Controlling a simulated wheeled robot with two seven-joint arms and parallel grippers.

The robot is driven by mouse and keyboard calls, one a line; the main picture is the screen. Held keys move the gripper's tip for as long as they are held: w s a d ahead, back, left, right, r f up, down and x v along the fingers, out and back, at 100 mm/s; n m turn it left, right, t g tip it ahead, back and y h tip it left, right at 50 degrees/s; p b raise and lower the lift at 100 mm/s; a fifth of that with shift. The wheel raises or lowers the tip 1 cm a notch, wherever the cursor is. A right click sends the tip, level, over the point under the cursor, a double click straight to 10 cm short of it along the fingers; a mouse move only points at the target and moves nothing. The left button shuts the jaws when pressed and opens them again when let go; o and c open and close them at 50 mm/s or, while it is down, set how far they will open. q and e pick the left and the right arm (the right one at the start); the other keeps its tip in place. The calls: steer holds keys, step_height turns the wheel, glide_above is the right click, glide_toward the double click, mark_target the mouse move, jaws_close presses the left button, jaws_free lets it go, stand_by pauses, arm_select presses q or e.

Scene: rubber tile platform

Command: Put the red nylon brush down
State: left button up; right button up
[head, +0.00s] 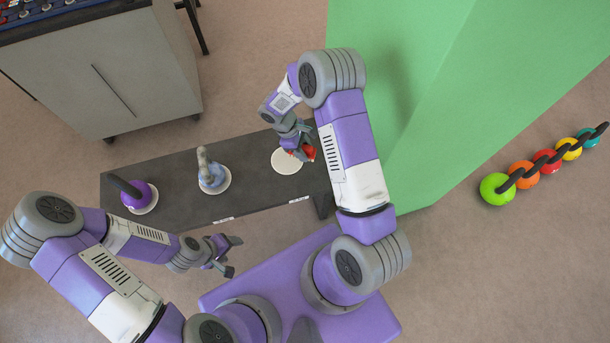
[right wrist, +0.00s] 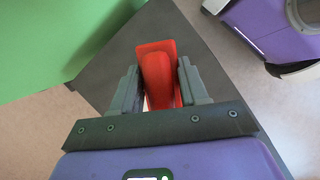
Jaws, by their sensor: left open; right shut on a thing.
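The red nylon brush (head: 308,152) is in my right gripper (head: 301,148), above or at the white round pad (head: 286,164) at the right end of the dark platform. In the right wrist view the red brush (right wrist: 157,72) sits between both fingers of my right gripper (right wrist: 158,88), which are shut on it. A sliver of the white pad shows beside it. I cannot tell whether the brush touches the pad. My left gripper (head: 228,255) is open and empty, in front of the platform's near edge.
On the dark platform (head: 250,185) stand a purple kettlebell-like object (head: 138,200) and a grey-blue object (head: 212,178), each on a white pad. A green wall (head: 430,90) rises close on the right. Several coloured kettlebells (head: 494,189) line the floor at right. A grey cabinet (head: 120,80) stands behind left.

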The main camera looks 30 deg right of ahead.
steer(key=n+b, duration=0.2)
steer(key=b, duration=0.1)
glide_above(309, 171)
steer(key=w+a, duration=0.1)
step_height(309, 171, down, 9)
steer(key=shift+f, duration=0.15)
steer(key=shift+f+b, duration=0.7)
steer(key=shift+f, duration=1.3)
steer(key=shift+f, duration=0.2)
steer(key=o, duration=1.1)
